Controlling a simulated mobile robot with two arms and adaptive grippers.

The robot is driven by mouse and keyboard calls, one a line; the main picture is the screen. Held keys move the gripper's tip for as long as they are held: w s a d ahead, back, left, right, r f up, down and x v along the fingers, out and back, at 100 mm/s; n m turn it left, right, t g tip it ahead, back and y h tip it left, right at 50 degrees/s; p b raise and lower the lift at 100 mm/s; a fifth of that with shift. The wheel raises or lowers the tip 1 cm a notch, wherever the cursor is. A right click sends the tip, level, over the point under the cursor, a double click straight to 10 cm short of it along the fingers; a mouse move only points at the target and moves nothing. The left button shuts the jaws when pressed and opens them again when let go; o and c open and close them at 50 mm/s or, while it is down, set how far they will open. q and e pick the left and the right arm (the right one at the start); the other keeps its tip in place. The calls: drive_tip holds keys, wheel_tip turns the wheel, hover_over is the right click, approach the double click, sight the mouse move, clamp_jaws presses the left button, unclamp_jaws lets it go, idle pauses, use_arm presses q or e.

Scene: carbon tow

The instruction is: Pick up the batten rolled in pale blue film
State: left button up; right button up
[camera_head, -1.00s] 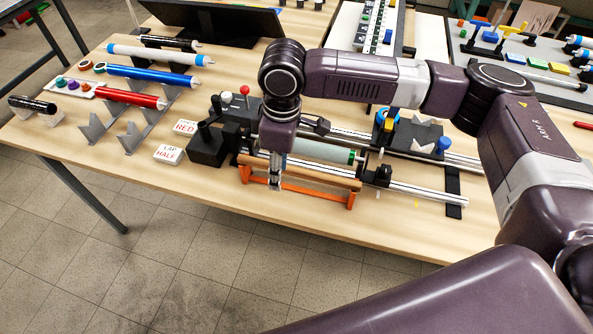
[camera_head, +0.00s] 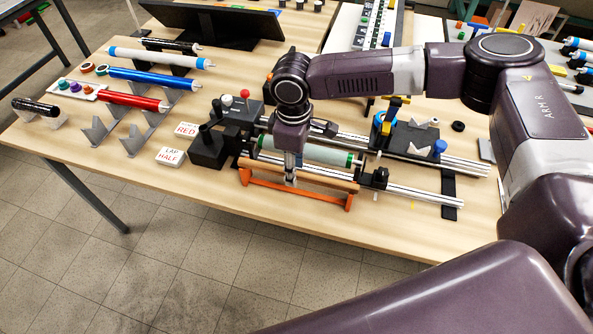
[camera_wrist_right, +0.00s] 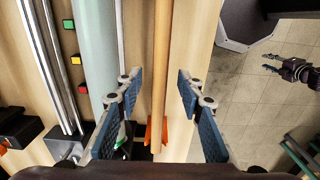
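A pale blue-green tube with green ends (camera_head: 320,150) lies in the rail machine; it shows at the left of the right wrist view (camera_wrist_right: 95,45). A bare wooden rod (camera_head: 322,178) rests on an orange stand in front of it. My right gripper (camera_head: 290,182) points down over this rod. In the right wrist view my right gripper (camera_wrist_right: 160,95) is open and empty, its fingers on either side of the wooden rod (camera_wrist_right: 160,60); the pale tube is outside the left finger. My left gripper (camera_wrist_right: 272,63) shows open over the floor at the right of that view.
A pale tube with blue ends (camera_head: 160,57), a blue tube (camera_head: 150,76) and a red tube (camera_head: 132,99) lie on grey stands at the left. The machine's black block (camera_head: 208,148) and chrome rails (camera_head: 425,195) flank the rod. The table's front right is clear.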

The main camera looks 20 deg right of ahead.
drive_tip(key=shift+f, duration=0.25)
clamp_jaws()
drive_tip(key=shift+r, duration=0.2)
